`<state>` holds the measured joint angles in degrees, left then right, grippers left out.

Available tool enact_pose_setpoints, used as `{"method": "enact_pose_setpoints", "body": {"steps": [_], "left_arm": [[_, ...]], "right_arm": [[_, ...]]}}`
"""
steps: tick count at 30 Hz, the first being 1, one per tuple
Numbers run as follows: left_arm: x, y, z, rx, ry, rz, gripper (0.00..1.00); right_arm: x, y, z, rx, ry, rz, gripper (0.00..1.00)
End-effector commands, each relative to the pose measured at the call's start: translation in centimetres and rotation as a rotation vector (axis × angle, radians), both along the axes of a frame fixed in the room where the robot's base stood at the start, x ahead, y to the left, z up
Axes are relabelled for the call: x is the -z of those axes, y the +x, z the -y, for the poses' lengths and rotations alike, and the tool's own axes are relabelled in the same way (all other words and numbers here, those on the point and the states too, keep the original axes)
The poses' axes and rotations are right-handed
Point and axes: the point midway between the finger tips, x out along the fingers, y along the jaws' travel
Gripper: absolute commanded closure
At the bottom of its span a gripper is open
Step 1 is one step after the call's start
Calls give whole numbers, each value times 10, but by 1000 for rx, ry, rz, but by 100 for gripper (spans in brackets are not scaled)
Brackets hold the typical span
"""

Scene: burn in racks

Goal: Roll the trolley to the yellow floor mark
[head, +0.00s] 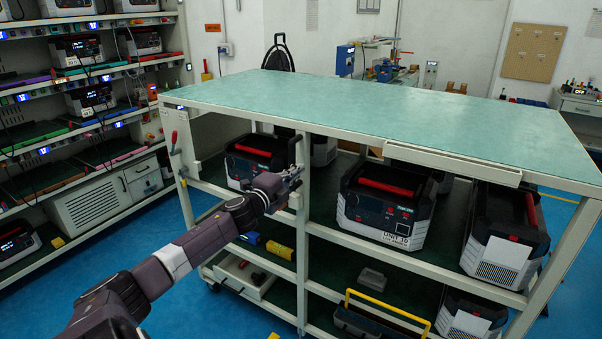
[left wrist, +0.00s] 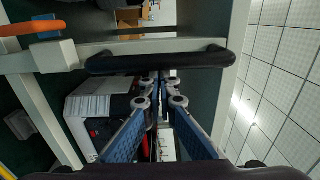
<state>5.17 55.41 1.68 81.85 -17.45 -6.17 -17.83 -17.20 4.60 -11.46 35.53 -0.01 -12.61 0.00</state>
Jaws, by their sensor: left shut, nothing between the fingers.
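The trolley (head: 400,112) is a pale metal frame with a green top and shelves, filling the middle and right of the head view. My left gripper (head: 292,178) is at the trolley's near upright, below the top. In the left wrist view my left gripper (left wrist: 161,88) has its fingertips close together with nothing between them. A black bar handle (left wrist: 160,60) on a pale frame lies just beyond the fingertips; I cannot tell whether they touch it. A yellow strip (head: 558,195) shows on the floor behind the trolley's right end. My right gripper is not in view.
Power units with red handles, one of them a labelled unit (head: 387,205), stand on the trolley's shelves. A yellow-handled tray (head: 388,308) is on the lower shelf. A loaded rack (head: 85,205) stands at left. Blue floor (head: 160,290) is open between rack and trolley.

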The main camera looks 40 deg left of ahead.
Motion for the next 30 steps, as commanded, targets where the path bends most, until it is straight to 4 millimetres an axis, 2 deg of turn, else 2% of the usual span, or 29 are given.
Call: {"method": "enact_pose_setpoints", "body": {"steps": [18, 30], "left_arm": [[-2, -9, -38, -16, 4, 0, 100], [-3, -12, -53, -11, 3, 2, 100]], "right_arm": [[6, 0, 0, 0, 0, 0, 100], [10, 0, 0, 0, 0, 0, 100]]}}
